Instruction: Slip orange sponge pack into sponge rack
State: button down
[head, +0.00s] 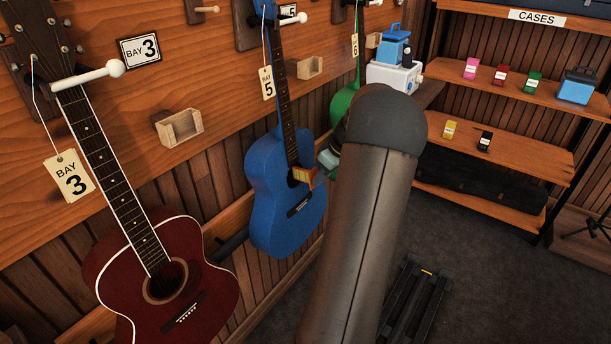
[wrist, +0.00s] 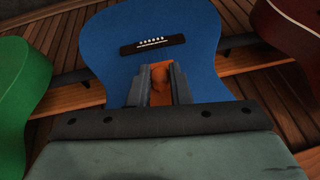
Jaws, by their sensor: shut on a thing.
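The orange sponge pack (head: 304,175) is between the fingers of my gripper (head: 314,170), in front of the blue ukulele's (head: 268,170) body in the head view. In the wrist view, my gripper (wrist: 161,76) is shut on the pack (wrist: 160,88), with the blue body (wrist: 105,40) beyond. I cannot tell whether the pack touches the instrument. No rack is labelled as a sponge rack. Small open wooden holders are on the wall: one near bay 3 (head: 180,128), one near bay 5 (head: 305,67). Both look empty.
A red instrument (head: 205,265) hangs at left, a green one (head: 345,105) behind my arm. A tag (head: 267,83) hangs by the blue neck. Pegs (head: 90,77) stick out from the wall. Shelves (head: 515,85) at right hold several coloured packs. A black stand (head: 415,300) is on the floor.

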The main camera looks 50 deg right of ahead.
aim_at(306, 181)
jog(key=w, duration=0.3)
jog(key=shift+w+a, duration=0.1)
jog(key=shift+w, duration=0.15)
jog(key=shift+w+f+p, duration=0.2)
jog(key=shift+w+p, duration=0.1)
jog(key=shift+w, duration=0.2)
jog(key=shift+w+f+p, duration=0.2)
jog(key=shift+w+p, duration=0.1)
jog(key=shift+w, duration=0.15)
jog(key=shift+f, duration=1.15)
jog(key=c, duration=1.3)
grip_release()
jog(key=shift+c, duration=0.2)
jog(key=shift+s+f, duration=0.1)
jog(key=shift+f, duration=0.05)
jog(key=b+v, duration=0.1)
jog(key=v, duration=1.6)
jog(key=shift+s+a+b, duration=0.3)
jog(key=shift+s+b, duration=0.05)
jog(key=shift+s, duration=0.15)
